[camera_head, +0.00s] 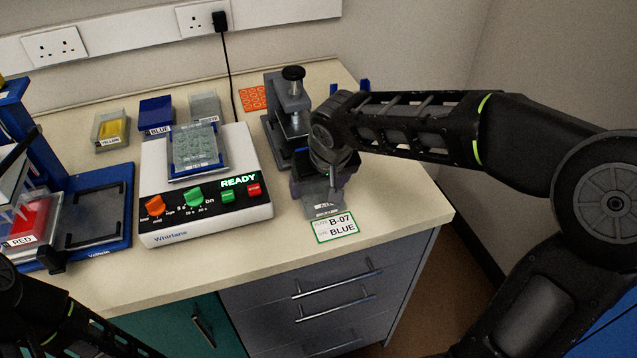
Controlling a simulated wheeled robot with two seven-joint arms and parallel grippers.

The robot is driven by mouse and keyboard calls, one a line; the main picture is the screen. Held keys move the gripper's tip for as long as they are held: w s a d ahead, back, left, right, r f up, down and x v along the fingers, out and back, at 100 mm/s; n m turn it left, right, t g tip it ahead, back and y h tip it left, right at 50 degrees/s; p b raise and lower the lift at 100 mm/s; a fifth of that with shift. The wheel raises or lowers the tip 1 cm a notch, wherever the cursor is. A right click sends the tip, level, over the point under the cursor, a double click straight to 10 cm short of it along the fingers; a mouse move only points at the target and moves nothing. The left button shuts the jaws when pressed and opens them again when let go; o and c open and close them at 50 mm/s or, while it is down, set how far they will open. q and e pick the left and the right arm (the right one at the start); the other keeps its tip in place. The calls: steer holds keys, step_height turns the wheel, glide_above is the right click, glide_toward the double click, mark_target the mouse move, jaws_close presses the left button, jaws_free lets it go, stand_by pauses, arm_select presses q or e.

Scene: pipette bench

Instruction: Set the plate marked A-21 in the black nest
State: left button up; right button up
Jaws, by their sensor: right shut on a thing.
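My right gripper (324,182) comes down from the right arm at the bench's front right. It is shut on a greyish plate (322,199), which shows below the fingers. The label on its front edge is too small to read surely, so I cannot tell whether it is A-21. The gripper hides much of it. A dark platform with a frame (97,205) lies in the blue machine at left; it may be the black nest, but I cannot tell. My left arm shows only at the lower left; its gripper is out of view.
A white shaker (205,217) marked READY carries a clear well plate (196,147). A grey press (290,100) stands behind my right gripper. A card reading B-07 BLUE (335,228) lies at the front edge. Yellow (111,130) and blue (156,112) boxes stand behind.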

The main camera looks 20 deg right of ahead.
steer(key=shift+f, duration=0.2)
steer(key=o, duration=1.5)
steer(key=shift+r, duration=0.15)
steer(key=shift+r, duration=0.15)
steer(key=v, duration=1.1)
steer(key=shift+s+r, duration=0.15)
steer(key=shift+r, duration=0.25)
